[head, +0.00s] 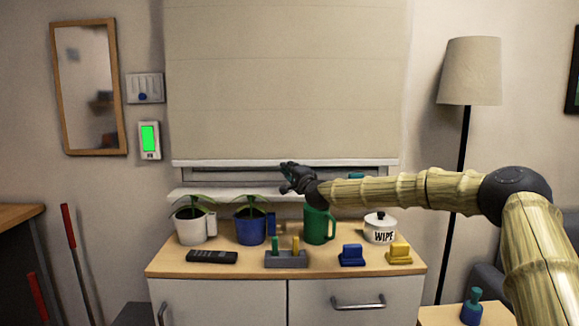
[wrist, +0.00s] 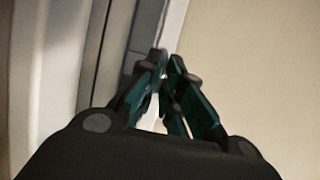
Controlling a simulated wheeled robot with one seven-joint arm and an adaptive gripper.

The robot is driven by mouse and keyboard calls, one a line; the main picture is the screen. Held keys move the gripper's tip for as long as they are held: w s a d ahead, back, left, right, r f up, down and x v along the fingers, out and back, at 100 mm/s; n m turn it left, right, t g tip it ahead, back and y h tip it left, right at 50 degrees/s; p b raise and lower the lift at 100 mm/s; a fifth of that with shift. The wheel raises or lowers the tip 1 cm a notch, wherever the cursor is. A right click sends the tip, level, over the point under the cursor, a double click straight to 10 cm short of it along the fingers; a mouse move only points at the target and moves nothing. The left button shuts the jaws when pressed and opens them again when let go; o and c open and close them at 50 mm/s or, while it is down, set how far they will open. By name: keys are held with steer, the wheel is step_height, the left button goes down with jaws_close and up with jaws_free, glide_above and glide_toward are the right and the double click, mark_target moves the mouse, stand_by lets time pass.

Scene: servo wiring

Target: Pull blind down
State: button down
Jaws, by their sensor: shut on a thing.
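The beige blind (head: 285,80) hangs over the window in the head view and covers most of it. Its pale bottom bar (head: 230,163) is a little above the window sill (head: 185,194), with a narrow dark gap between them. My gripper (head: 284,170) is at the middle of the bottom bar. In the wrist view the blind (wrist: 260,50) fills the right side, and the bar (wrist: 172,30) runs up from my fingertips. My gripper (wrist: 170,62) has its green fingers close together on the bar's edge. The exact contact is partly hidden by the fingers.
Below stands a cabinet (head: 170,268) with potted plants, a green jug (head: 318,226), a white WIPE pot (head: 380,229), a remote (head: 212,257) and small blocks on top. A floor lamp (head: 470,75) stands right. A mirror (head: 88,85) hangs left.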

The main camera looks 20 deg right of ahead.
steer(key=shift+f+b, duration=0.85)
steer(key=shift+f, duration=0.95)
steer(key=shift+f, duration=0.1)
steer(key=c, duration=1.6)
jaws_free()
steer(key=shift+s, duration=0.1)
steer(key=shift+s+d+f, duration=0.25)
steer(key=shift+s, duration=1.7)
steer(key=shift+s+d+f, duration=0.2)
steer(key=shift+s, duration=1.75)
steer(key=shift+s+d+f, duration=0.25)
steer(key=shift+s, duration=1.7)
